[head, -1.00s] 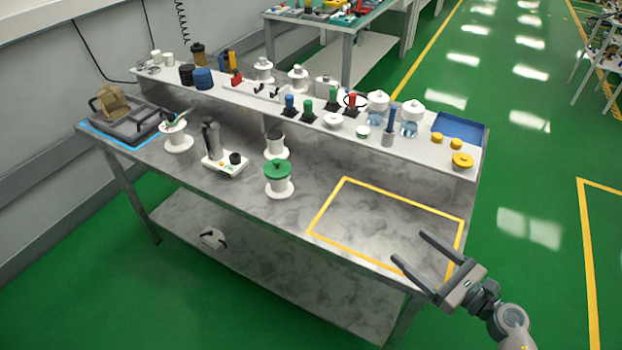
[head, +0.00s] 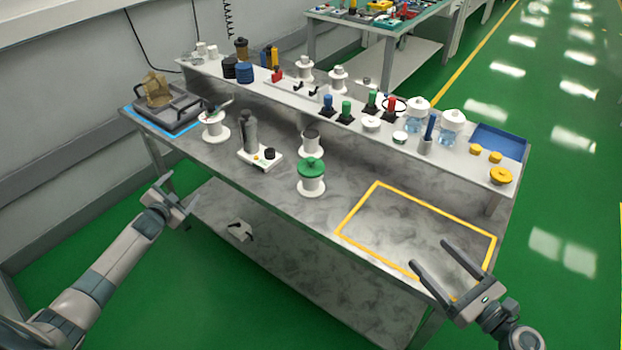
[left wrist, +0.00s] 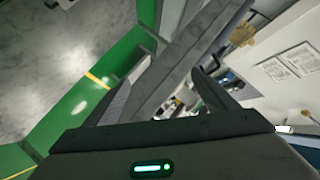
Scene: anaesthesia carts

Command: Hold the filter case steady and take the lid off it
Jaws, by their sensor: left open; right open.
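A white round case with a green lid (head: 311,168), which I take to be the filter case, stands upright near the front middle of the steel bench. The lid sits on its white body (head: 312,187). My left gripper (head: 182,192) is open and empty in front of the bench's left part, well to the left of the case. Its open fingers also show in the left wrist view (left wrist: 162,80), with nothing between them. My right gripper (head: 430,255) is open and empty by the yellow-outlined area at the bench's right front, apart from the case.
A grey tray (head: 170,122) is at the left end. A raised shelf (head: 365,130) holds bottles and knobs. The yellow-outlined area (head: 364,201) is clear.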

